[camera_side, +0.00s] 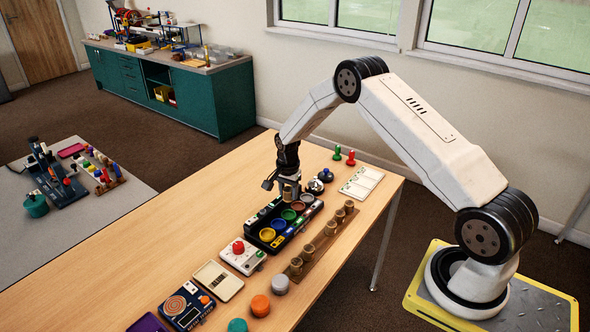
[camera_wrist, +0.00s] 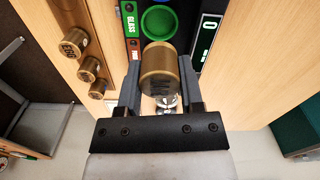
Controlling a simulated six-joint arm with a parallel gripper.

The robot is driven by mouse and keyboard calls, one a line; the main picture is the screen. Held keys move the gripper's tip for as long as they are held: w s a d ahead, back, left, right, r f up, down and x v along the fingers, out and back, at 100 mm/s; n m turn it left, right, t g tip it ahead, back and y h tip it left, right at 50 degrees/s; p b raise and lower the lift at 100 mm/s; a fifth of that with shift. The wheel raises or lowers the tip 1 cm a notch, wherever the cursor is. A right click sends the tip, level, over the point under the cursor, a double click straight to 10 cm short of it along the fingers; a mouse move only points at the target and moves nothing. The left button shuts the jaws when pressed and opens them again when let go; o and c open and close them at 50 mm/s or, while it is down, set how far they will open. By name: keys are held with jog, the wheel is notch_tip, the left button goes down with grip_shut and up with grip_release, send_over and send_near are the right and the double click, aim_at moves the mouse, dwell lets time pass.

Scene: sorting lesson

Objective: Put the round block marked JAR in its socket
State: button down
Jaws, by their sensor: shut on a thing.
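My gripper (camera_side: 289,189) is shut on a round brass-coloured block (camera_wrist: 160,65), which sits between the two fingers in the wrist view. Dark marks on its side are too small to read. In the side view the gripper hangs over the far part of a black tray (camera_side: 284,239) with a row of coloured round sockets, among them yellow (camera_side: 267,234), blue (camera_side: 279,224) and green (camera_side: 289,215). In the wrist view a green socket (camera_wrist: 158,22) shows just beyond the block, beside a label reading GLASS (camera_wrist: 130,20). I cannot make out a JAR label.
A wooden rail (camera_side: 320,242) with several similar round blocks (camera_side: 308,250) runs along the tray's right side. A white box with a red button (camera_side: 242,256) stands in front of the tray. Two knobbed round things (camera_side: 326,175) and a white card (camera_side: 361,182) lie behind. The table's left is clear.

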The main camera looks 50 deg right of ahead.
aim_at(289, 189)
jog(key=shift+f, duration=0.15)
jog(key=shift+f, duration=2.75)
jog(key=shift+f, duration=0.6)
jog(key=c, duration=0.5)
grip_release()
jog(key=shift+r, duration=0.15)
jog(key=shift+r, duration=5.35)
jog(key=shift+r, duration=0.1)
jog(key=shift+r, duration=2.9)
